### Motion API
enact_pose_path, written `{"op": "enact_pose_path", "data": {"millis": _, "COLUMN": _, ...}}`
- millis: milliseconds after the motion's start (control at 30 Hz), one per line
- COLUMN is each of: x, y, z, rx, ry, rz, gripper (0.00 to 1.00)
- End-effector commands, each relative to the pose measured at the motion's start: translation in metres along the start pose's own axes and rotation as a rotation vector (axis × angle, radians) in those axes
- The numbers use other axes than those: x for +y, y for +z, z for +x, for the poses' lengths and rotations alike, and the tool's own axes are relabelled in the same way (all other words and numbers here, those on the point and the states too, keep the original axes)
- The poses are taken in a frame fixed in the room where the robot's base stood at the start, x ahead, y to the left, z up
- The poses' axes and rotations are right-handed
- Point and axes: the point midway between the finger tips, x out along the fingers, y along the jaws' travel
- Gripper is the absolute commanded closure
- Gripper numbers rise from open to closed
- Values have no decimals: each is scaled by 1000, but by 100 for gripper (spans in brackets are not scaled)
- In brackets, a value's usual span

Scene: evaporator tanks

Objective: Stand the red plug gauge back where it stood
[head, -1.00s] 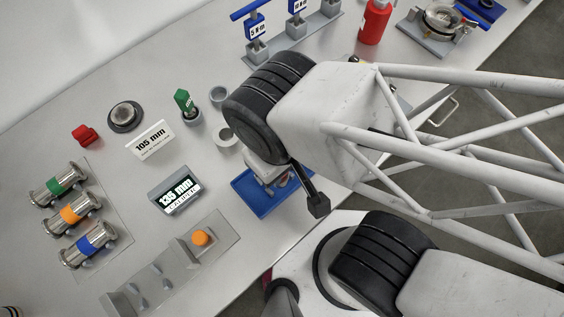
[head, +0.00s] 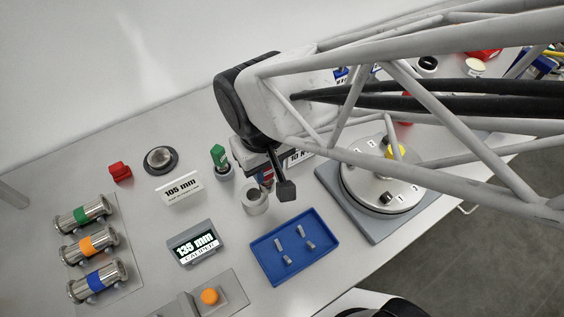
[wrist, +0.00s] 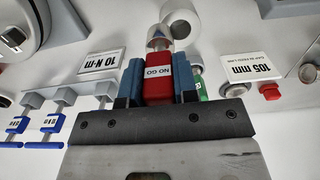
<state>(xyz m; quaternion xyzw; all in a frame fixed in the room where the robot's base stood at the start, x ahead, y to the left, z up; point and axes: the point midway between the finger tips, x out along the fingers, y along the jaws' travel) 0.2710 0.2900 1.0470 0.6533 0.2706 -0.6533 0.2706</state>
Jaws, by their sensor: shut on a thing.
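The red plug gauge (wrist: 158,80), marked "NO GO", is held between the blue fingers of my gripper (wrist: 158,82) in the wrist view.
A white ring (head: 254,201) stands close to my gripper. The blue tray (head: 262,259) with grey pegs is nearer the front edge. A "105 mm" sign (head: 180,189), a "135 mm" display (head: 194,243) and a round turntable (head: 372,190) stand around. Blue-handled tools (wrist: 52,124) show in the wrist view.

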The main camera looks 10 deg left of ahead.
Motion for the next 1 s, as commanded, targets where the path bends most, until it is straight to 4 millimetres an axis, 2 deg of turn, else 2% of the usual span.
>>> {"op": "enact_pose_path", "data": {"millis": 100, "x": 4, "y": -21, "z": 1, "rx": -1, "ry": 0, "rz": 2, "gripper": 100}}
{"op": "enact_pose_path", "data": {"millis": 600, "x": 22, "y": -100, "z": 13, "rx": -1, "ry": 0, "rz": 1, "gripper": 100}}
{"op": "enact_pose_path", "data": {"millis": 800, "x": 27, "y": -117, "z": 17, "rx": 0, "ry": 0, "rz": 1, "gripper": 100}}
{"op": "enact_pose_path", "data": {"millis": 1000, "x": 28, "y": -123, "z": 19, "rx": 0, "ry": 0, "rz": 0, "gripper": 100}}
